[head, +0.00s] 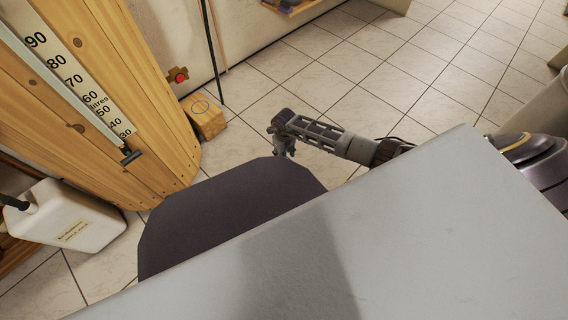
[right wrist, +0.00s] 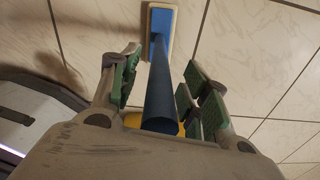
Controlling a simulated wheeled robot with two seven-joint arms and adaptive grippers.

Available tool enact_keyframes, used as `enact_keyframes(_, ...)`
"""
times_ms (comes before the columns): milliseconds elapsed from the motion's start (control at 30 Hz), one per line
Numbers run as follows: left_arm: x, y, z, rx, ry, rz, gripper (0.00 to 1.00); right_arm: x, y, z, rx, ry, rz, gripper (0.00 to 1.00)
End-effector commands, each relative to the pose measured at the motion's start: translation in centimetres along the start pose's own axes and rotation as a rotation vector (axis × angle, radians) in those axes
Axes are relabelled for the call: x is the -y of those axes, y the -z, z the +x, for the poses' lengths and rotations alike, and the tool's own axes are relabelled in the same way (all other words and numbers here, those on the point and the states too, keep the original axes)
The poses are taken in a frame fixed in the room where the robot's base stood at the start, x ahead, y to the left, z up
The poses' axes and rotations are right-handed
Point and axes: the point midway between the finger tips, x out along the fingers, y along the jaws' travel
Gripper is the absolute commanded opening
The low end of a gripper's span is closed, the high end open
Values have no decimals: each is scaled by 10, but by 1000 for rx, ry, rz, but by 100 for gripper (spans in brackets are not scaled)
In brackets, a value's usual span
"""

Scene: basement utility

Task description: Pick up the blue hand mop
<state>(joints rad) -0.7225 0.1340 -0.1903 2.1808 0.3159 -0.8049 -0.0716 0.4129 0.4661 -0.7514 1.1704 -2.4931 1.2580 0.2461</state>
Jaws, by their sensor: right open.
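The blue hand mop shows in the right wrist view: its long blue handle (right wrist: 163,95) points toward the camera, and its flat head with a pale rim (right wrist: 158,30) is at the top against the tiles. My right gripper (right wrist: 164,82) is open, with its green-padded fingers on either side of the handle. I cannot tell whether either finger touches it. In the head view my right gripper (head: 283,140) is over the floor, past the dark rounded shape. I cannot make out the mop there. My left gripper is not in view.
A wooden vat (head: 110,100) with a litre scale stands at the left, with a small wooden block (head: 204,117) by it. A white canister (head: 67,217) is at the lower left. Tiled floor (head: 370,75) is open beyond my right gripper. A yellow patch (right wrist: 133,119) shows beside the handle's near end.

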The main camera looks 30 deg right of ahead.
Motion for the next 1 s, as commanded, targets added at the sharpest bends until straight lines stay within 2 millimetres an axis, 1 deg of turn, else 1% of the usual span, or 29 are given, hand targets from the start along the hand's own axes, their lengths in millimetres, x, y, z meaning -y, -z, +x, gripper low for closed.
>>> enact_keyframes(133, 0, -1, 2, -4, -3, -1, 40, 0, 0, 4, 0, -1, 0, 46)
enact_keyframes(567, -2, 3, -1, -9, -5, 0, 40, 0, 0, 3, 0, 0, 0, 46)
enact_keyframes(667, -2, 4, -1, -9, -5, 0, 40, 0, 0, 3, 0, 0, 0, 34)
enact_keyframes(933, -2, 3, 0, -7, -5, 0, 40, 0, 0, 3, 0, 0, 0, 0)
enact_keyframes(1000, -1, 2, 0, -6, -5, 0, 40, 0, -1, 2, 1, 0, 0, 0)
